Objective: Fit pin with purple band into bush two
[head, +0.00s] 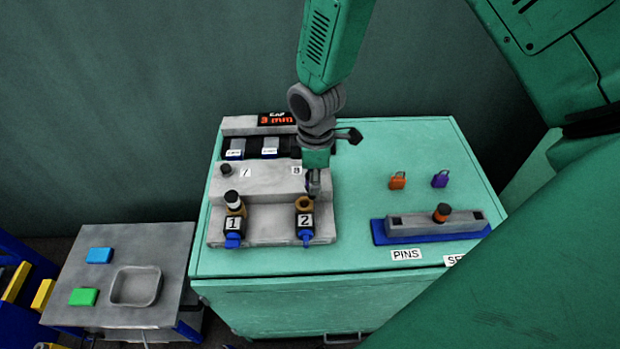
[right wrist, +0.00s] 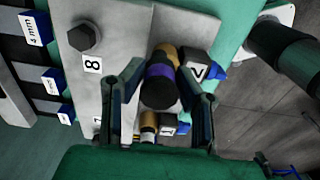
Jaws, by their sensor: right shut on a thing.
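The pin with purple band (right wrist: 160,82) shows in the right wrist view between the fingers of my right gripper (right wrist: 168,92), black end toward the camera. My right gripper (head: 317,186) is shut on this pin, close above and beside bush two (head: 305,204). Bush two is brass, in a black holder marked 2; it also shows in the right wrist view (right wrist: 183,57), just beyond the pin. The views do not settle whether the pin's far end is inside the bush or only in line with it. The pin is hidden in the head view. My left gripper is not in view.
Bush one (head: 235,210) holds a white-banded pin. A blue-based pin rack (head: 400,228) holds an orange-banded pin (head: 441,213). Orange (head: 398,180) and purple (head: 440,179) tags lie behind it. A side table with a grey tray (head: 136,287) stands left.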

